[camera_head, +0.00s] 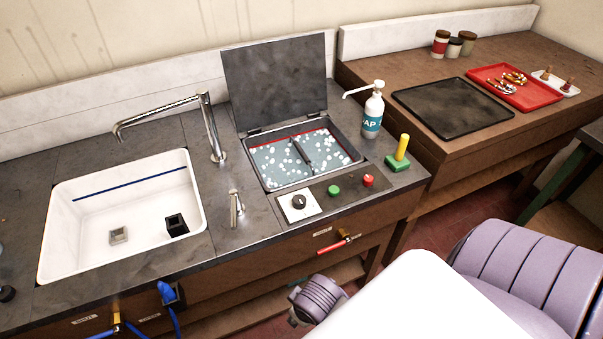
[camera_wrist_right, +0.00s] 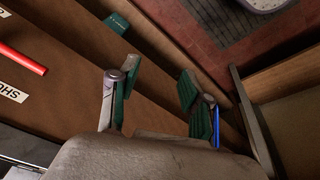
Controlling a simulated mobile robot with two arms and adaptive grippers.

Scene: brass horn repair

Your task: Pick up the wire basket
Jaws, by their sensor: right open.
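I cannot make out a wire basket for certain. In the head view an open steel tank (camera_head: 264,178) set in the counter holds bubbly liquid (camera_head: 275,163). A dark bar (camera_head: 303,151) crosses the middle of the liquid; I cannot tell whether it belongs to a basket. My right gripper (camera_wrist_right: 158,88) is open in the right wrist view, with green-padded fingers apart and nothing between them. It is in front of the brown wooden counter front, away from the tank. My left gripper is not in view.
The tank's raised lid (camera_head: 277,80) stands behind it. A soap bottle (camera_head: 373,110), a green block with a yellow peg (camera_head: 398,160) and a knob panel (camera_head: 299,204) surround it. A tall faucet (camera_head: 205,125) and white sink (camera_head: 75,228) lie left. A red lever (camera_head: 335,244) projects from the counter front.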

